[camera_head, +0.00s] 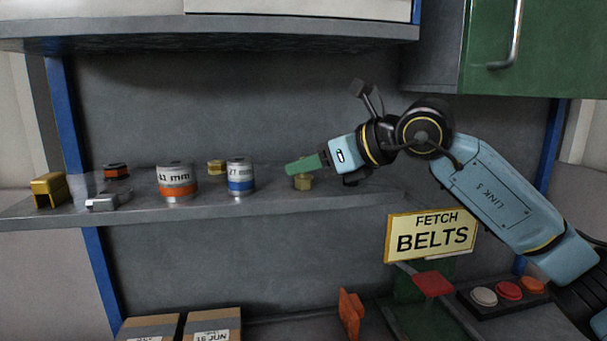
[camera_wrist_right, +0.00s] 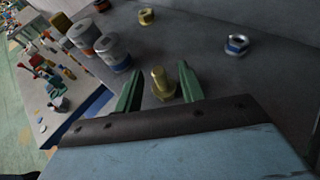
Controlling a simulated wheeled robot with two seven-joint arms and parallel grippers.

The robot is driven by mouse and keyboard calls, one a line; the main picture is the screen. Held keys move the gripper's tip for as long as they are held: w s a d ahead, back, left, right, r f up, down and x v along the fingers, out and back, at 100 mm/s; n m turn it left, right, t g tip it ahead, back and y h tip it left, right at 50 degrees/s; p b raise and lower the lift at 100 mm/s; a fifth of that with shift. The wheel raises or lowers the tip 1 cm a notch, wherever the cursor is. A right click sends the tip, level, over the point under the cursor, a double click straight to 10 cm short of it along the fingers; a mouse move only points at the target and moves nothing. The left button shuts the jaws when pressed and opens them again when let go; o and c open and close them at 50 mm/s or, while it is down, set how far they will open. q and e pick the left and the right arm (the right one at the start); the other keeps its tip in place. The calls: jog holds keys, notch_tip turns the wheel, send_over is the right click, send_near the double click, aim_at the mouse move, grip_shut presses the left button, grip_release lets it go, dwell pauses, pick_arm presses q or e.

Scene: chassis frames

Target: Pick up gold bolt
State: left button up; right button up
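The gold bolt (camera_wrist_right: 161,84) stands on the grey shelf, and in the right wrist view it shows between the two green fingers of my right gripper (camera_wrist_right: 160,71). The fingers are open, one on each side of the bolt, with a visible gap to it. In the head view the bolt (camera_head: 304,183) is partly hidden behind the right gripper (camera_head: 304,165), which comes in from the right, low over the shelf. My left gripper is not in view.
On the shelf (camera_head: 130,211) to the left stand a blue-banded can (camera_head: 240,179), an orange-banded can (camera_head: 177,183), a gold nut (camera_head: 216,167) and a gold bracket (camera_head: 48,190). A blue-and-silver nut (camera_wrist_right: 237,44) lies nearby. An upper cabinet overhangs the shelf.

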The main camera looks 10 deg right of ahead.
jog(key=shift+d, duration=0.1)
grip_shut()
jog(key=shift+r, duration=0.1)
